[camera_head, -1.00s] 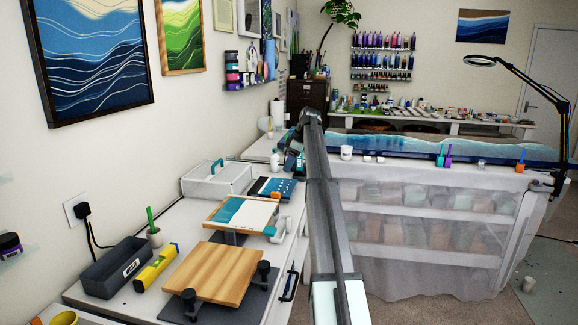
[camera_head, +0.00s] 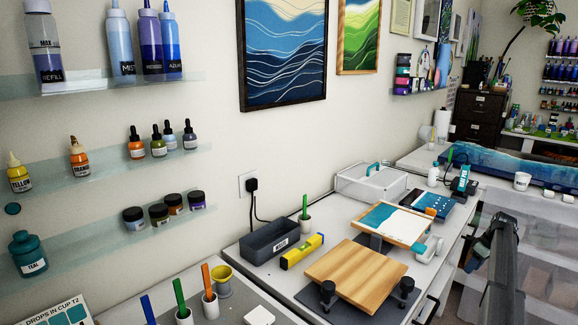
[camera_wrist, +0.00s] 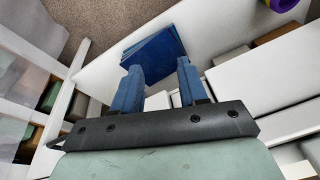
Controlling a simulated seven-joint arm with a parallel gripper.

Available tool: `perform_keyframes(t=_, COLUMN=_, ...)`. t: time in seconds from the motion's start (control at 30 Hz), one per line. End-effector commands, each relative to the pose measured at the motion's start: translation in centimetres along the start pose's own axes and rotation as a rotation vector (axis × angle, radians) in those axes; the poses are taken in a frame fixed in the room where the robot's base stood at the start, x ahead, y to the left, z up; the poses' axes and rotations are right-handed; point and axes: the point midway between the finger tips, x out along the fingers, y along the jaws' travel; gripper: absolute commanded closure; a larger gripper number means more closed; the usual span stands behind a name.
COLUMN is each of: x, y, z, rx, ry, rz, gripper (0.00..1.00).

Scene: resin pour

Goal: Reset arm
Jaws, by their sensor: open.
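My gripper (camera_wrist: 159,86) is open in the wrist view, its two blue fingers apart. A dark blue flat square (camera_wrist: 155,55) shows beyond the fingertips against a white surface; I cannot tell what it is or how far off it lies. In the head view my arm reaches up the right side, over the front of the white benches, and I cannot make out the fingers there.
A wooden board (camera_head: 356,272) on a dark stand, a grey bin (camera_head: 276,240), a yellow level (camera_head: 301,251) and a blue-and-white panel (camera_head: 393,222) crowd the left bench. Glass shelves with bottles (camera_head: 120,40) line the wall. Carpet (camera_wrist: 100,22) shows below the gripper.

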Motion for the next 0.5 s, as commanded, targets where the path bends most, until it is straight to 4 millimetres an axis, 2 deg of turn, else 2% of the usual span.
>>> perform_keyframes(t=0.03, x=2.8, y=-1.8, z=1.5, rx=0.026, ry=-0.020, rz=-0.011, gripper=0.57)
perform_keyframes(t=0.2, x=10.5, y=-6.7, z=4.9, rx=0.113, ry=-0.090, rz=-0.030, gripper=0.57)
perform_keyframes(t=0.4, x=18.5, y=-13.9, z=8.8, rx=0.206, ry=-0.180, rz=-0.046, gripper=0.57)
perform_keyframes(t=0.5, x=21.9, y=-17.6, z=10.9, rx=0.248, ry=-0.227, rz=-0.051, gripper=0.57)
